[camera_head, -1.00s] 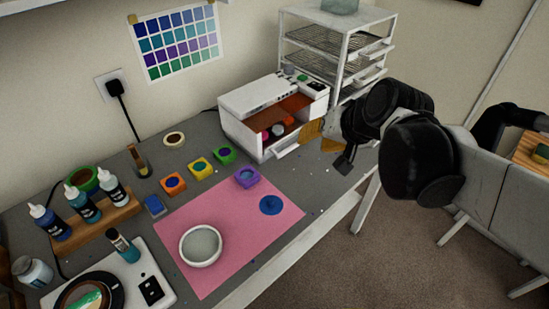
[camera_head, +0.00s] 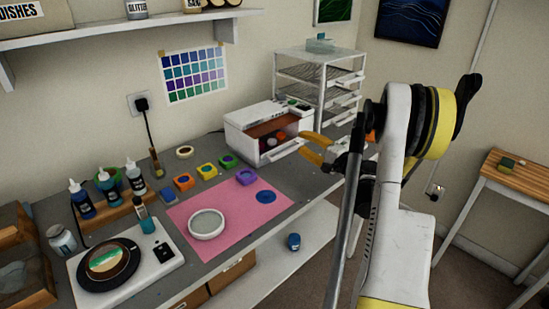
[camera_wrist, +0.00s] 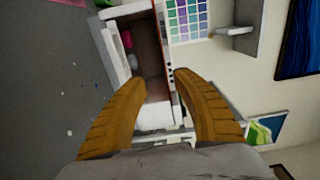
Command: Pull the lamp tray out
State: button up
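The curing lamp (camera_head: 262,123) is a white box with an open, reddish-brown front, standing on the grey bench. Its tray (camera_head: 285,152) shows as a pale front edge low in the opening, with small coloured pieces inside. My gripper (camera_head: 303,147) has orange-yellow fingers and is just right of the lamp. In the wrist view the fingers (camera_wrist: 160,80) are spread with nothing between them, and the lamp (camera_wrist: 151,45) appears turned sideways beyond the tips. I cannot tell whether a finger touches the lamp.
A white drying rack (camera_head: 318,75) stands behind the lamp. A pink mat (camera_head: 250,215) with a round white dish (camera_head: 207,223) lies in front, near several coloured moulds. A wooden rack (camera_head: 115,211) of bottles and a turntable (camera_head: 108,262) are at left.

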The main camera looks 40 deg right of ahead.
jog(key=b, duration=0.3)
send_near(289, 152)
jog(key=w, duration=0.5)
jog(key=w+b, duration=0.1)
jog(key=w, duration=0.1)
jog(key=w+b, duration=0.1)
jog(key=w, duration=0.1)
jog(key=shift+w+a+f, duration=0.15)
jog(key=shift+w+a, duration=0.2)
jog(key=shift+a, duration=0.05)
jog(key=shift+w, duration=0.4)
jog(key=shift+c, duration=0.5)
grip_shut()
